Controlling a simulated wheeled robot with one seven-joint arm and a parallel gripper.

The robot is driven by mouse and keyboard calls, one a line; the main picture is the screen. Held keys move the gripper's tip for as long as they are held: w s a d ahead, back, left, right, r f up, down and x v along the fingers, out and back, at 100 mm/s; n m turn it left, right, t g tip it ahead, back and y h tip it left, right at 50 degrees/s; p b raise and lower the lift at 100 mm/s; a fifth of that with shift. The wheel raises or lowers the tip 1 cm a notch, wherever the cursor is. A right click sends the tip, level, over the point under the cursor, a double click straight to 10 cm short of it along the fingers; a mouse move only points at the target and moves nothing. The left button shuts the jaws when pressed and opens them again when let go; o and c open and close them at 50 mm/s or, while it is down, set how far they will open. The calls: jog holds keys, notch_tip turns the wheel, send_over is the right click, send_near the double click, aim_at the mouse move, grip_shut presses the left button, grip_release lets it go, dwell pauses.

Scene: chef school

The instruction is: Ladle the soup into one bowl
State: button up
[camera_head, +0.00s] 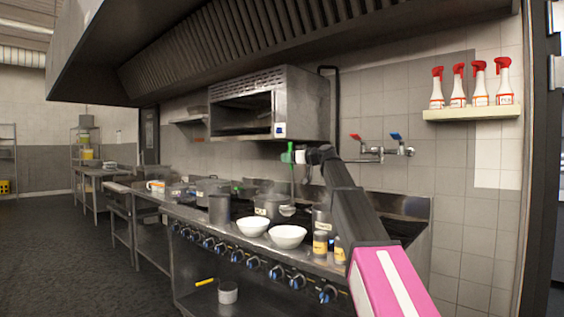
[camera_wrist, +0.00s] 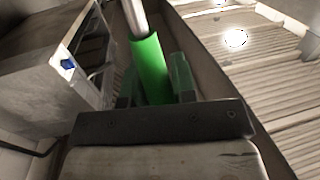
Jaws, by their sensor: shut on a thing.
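My gripper (camera_head: 291,156) is shut on the green handle of a ladle (camera_head: 289,150). The ladle hangs upright, its thin shaft running down to a metal cup just right of a steel pot (camera_head: 268,207). I cannot tell whether the cup is over the pot, or what it holds. In the wrist view the green handle (camera_wrist: 150,72) lies between my fingers (camera_wrist: 155,88). Two white bowls stand in front of the pot, a left one (camera_head: 253,227) and a right one (camera_head: 288,237). The inside of the pot is hidden.
A dark canister (camera_head: 219,208) stands left of the pot; a labelled steel container (camera_head: 322,218) and yellow-labelled jars (camera_head: 320,243) stand to the right. A salamander grill (camera_head: 272,105) hangs above the stove. Wall taps (camera_head: 380,150) are behind my arm.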

aim_at(290, 147)
jog(key=shift+w+d+r, duration=0.15)
jog(key=shift+w+d, duration=0.15)
jog(key=shift+d, duration=0.1)
jog(key=shift+r, duration=2.05)
